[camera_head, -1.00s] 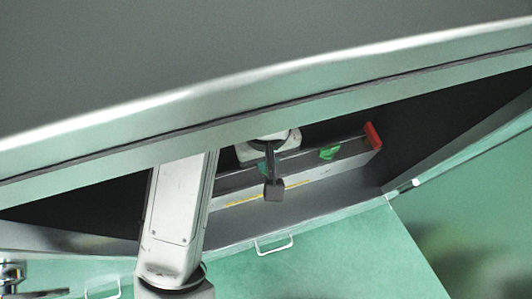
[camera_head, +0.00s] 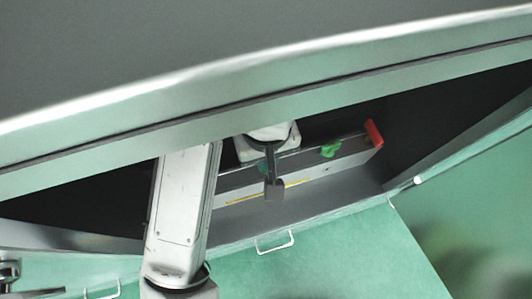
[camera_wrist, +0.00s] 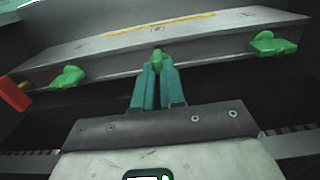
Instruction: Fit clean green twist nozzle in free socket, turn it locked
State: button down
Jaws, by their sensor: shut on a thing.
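In the wrist view, my gripper (camera_wrist: 157,77) has its teal fingers shut on a small green nozzle (camera_wrist: 157,56), held at the near edge of a long grey bar (camera_wrist: 115,55). The fingers hide most of it, so I cannot tell whether it is seated or turned. Another green nozzle (camera_wrist: 67,77) sits on the bar at left, and a third (camera_wrist: 273,43) at right. In the head view, one green nozzle (camera_head: 330,150) shows on the bar, right of my gripper (camera_head: 264,168), whose fingers are mostly hidden. No free socket shows clearly.
The bar has a red end piece (camera_head: 373,133) and a yellow stripe (camera_head: 290,189). It lies in a dark recess under a large grey overhanging panel (camera_head: 300,95). Green panels with a white handle (camera_head: 274,243) lie in front.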

jog(key=shift+f+b, duration=0.55)
jog(key=shift+f, duration=0.45)
jog(key=c, duration=1.1)
grip_release()
jog(key=shift+r, duration=0.1)
jog(key=shift+c, duration=0.2)
jog(key=shift+r, duration=0.15)
notch_tip(320, 180, up, 8)
jog(key=p, duration=0.9)
jog(key=shift+r, duration=1.25)
